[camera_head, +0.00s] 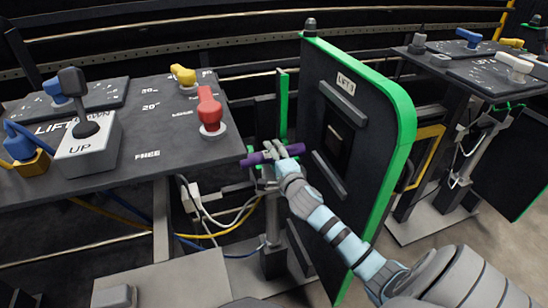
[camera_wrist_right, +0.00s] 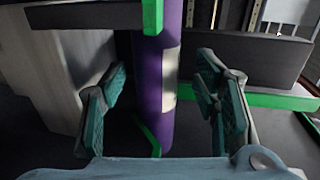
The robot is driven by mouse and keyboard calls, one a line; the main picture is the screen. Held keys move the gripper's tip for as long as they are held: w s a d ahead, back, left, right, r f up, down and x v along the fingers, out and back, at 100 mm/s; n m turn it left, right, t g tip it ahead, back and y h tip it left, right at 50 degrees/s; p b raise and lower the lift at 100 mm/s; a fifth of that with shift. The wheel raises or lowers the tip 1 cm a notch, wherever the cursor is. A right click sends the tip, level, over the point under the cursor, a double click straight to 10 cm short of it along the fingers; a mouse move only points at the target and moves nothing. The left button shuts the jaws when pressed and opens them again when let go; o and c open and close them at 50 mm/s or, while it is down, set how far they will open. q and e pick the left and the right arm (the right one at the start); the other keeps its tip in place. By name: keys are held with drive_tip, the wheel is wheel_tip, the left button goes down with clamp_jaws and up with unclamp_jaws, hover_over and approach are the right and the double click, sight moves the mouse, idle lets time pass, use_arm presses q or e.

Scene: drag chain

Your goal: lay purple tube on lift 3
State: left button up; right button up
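The purple tube (camera_head: 273,154) lies roughly level at the right edge of the control table, beside the door marked LIFT 3 (camera_head: 345,83). In the right wrist view the tube (camera_wrist_right: 154,80) runs upright between my right gripper's fingers, with a pale patch on its side. My right gripper (camera_head: 275,150) reaches in from the lower right to the tube. Its teal-padded fingers (camera_wrist_right: 163,100) are spread, with a gap on both sides of the tube. Green-edged parts (camera_wrist_right: 152,16) overlap the tube; whether they hold it is unclear. My left gripper is out of view.
The control table (camera_head: 140,180) carries a red lever (camera_head: 210,108), a yellow lever (camera_head: 183,75) and a grey UP box (camera_head: 88,150). The green-edged door panel stands just right of the gripper. Cables (camera_head: 215,215) hang below. A second control table (camera_head: 480,65) stands at right.

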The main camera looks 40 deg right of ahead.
drive_tip(key=shift+s, duration=0.1)
drive_tip(key=v, duration=1.2)
